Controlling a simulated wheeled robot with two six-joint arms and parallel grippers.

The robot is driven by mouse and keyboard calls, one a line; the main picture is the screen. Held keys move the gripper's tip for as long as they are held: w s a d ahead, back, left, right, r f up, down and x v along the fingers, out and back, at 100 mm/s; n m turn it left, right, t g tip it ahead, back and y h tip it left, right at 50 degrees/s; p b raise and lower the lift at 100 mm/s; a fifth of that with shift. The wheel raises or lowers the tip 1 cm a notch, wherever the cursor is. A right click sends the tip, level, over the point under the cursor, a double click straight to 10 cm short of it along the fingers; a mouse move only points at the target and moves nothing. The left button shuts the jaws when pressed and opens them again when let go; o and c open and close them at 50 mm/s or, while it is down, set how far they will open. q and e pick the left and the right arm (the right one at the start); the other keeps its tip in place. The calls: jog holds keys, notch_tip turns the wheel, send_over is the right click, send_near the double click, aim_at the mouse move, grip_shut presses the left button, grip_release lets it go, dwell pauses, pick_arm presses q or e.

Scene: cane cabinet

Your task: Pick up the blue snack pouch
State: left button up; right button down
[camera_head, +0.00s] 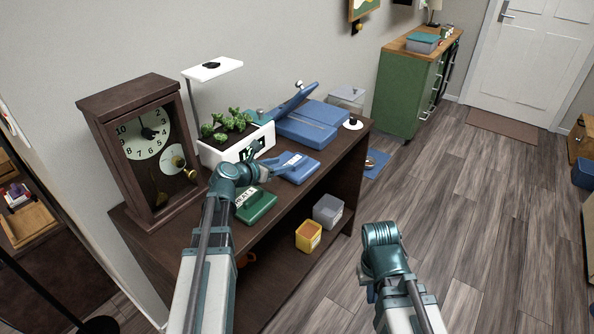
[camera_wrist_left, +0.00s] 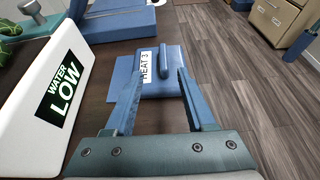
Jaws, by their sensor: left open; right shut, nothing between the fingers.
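My left gripper (camera_head: 282,160) reaches over the dark brown cabinet top (camera_head: 222,245). Its two blue fingers are open and apart in the left wrist view (camera_wrist_left: 160,75). Just beyond the fingertips lies a flat blue object (camera_wrist_left: 174,58) with a raised bar and a white "HEAT 3" label; it also shows in the head view (camera_head: 299,167). Nothing sits clearly between the fingers. I cannot tell whether this object is the snack pouch; no other clear pouch shows. My right gripper (camera_head: 371,294) is shut and empty, mostly hidden by its wrist, over the floor.
A white planter (camera_head: 236,147) labelled "WATER LOW" stands close left of the gripper. A clock (camera_head: 152,140), a green labelled block (camera_head: 256,206) and a large blue hinged device (camera_head: 308,122) share the top. Yellow (camera_head: 308,236) and grey (camera_head: 328,211) containers sit on the lower shelf.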

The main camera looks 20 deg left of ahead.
aim_at(302, 159)
pick_arm(q)
jog(key=b+x, duration=0.1)
jog(key=x, duration=0.3)
jog(key=shift+w+f, duration=0.25)
jog(key=shift+w, duration=0.05)
jog(key=shift+w+d, duration=0.25)
jog(key=shift+w, duration=0.1)
jog(key=b+x, duration=0.1)
jog(key=x, duration=0.1)
jog(key=b+x, duration=0.1)
jog(key=x, duration=0.2)
jog(key=shift+w+d, duration=0.1)
jog(key=shift+d, duration=0.25)
jog(key=shift+r, duration=0.15)
grip_shut()
